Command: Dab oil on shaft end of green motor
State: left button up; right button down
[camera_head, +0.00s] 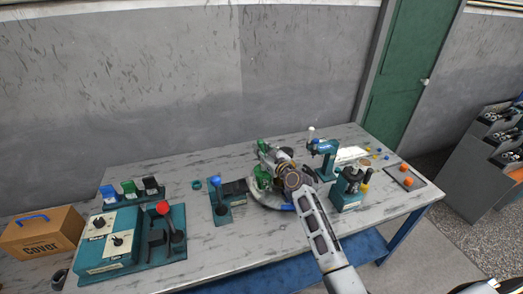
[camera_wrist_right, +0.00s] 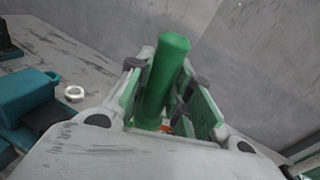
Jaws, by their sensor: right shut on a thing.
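My right gripper (camera_head: 270,155) reaches in from the lower right over the middle of the table. In the right wrist view its fingers (camera_wrist_right: 163,95) are shut around an upright green cylinder (camera_wrist_right: 165,70), whose rounded top rises above them. The top of this cylinder also shows in the head view (camera_head: 262,144). A green part (camera_head: 262,178), which looks like the green motor, stands below and beside the gripper on a round grey base (camera_head: 268,204). My gripper and arm hide most of it, and I cannot make out its shaft end. My left gripper is not in view.
A teal press-like tool (camera_head: 326,160) and a dark teal device (camera_head: 349,187) stand right of my arm. Teal lever fixtures (camera_head: 172,250) and a box (camera_head: 42,235) are at left. A tray (camera_head: 418,182) with orange pieces is far right. The front middle of the table is clear.

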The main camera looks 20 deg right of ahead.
aim_at(262, 140)
jog(key=shift+f+b, duration=0.3)
jog(key=shift+f, duration=0.25)
dwell(1.3)
jog(key=shift+r+p, duration=2.5)
jog(key=shift+p, duration=0.2)
jog(key=shift+r+p, duration=0.8)
jog(key=shift+r, duration=0.3)
jog(key=shift+f, duration=0.1)
